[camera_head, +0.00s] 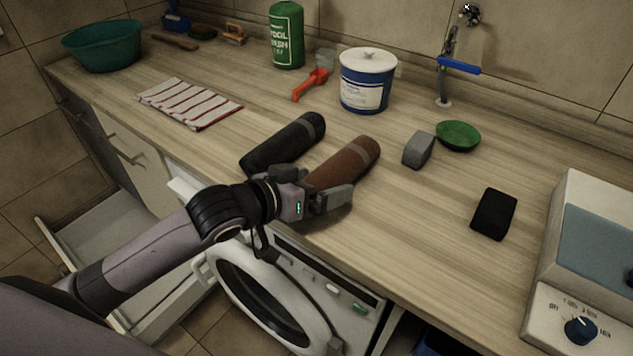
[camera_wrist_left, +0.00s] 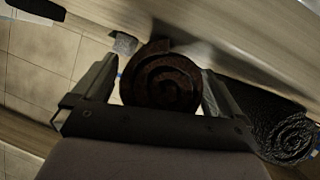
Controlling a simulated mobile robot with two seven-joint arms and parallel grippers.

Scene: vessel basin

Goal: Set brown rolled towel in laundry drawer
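The brown rolled towel (camera_head: 345,165) lies on the wooden counter near its front edge, beside a black rolled towel (camera_head: 285,145). My left gripper (camera_head: 322,196) is at the near end of the brown towel, with its fingers on either side of it. In the left wrist view the towel's spiral end (camera_wrist_left: 162,82) sits between the fingers, with a narrow gap at the left finger. The gripper looks open. A pale open drawer (camera_head: 62,262), low at the left below the counter, is partly hidden by my left arm. My right gripper is not in view.
A washing machine with a round door (camera_head: 262,295) is under the counter. A striped cloth (camera_head: 188,103), blue-and-white tub (camera_head: 367,80), grey block (camera_head: 418,150), green dish (camera_head: 458,135) and black block (camera_head: 494,213) lie around the towels. A white appliance (camera_head: 590,240) stands at right.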

